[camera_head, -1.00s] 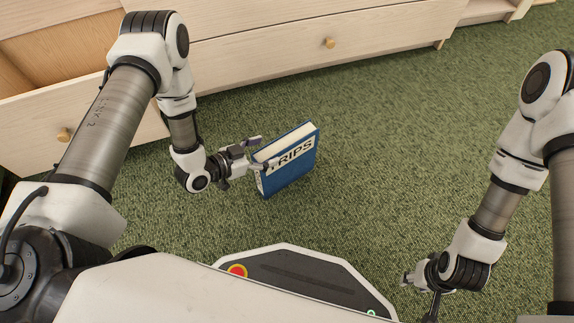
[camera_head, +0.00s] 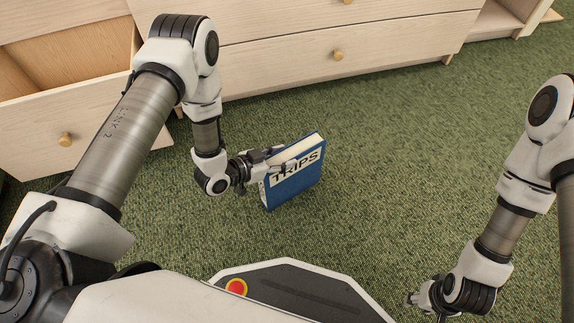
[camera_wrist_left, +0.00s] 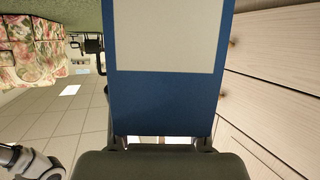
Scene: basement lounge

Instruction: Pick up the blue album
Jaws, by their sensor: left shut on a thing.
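My right gripper (camera_head: 425,303) is low at the right, partly cut off by the frame edge, and away from the album.
A pale wooden dresser (camera_head: 280,60) with round knobs stands behind the album. An open drawer (camera_head: 70,120) juts out at the left. Green carpet (camera_head: 400,150) is clear to the right of the album. A floral armchair (camera_wrist_left: 30,50) shows in the left wrist view.

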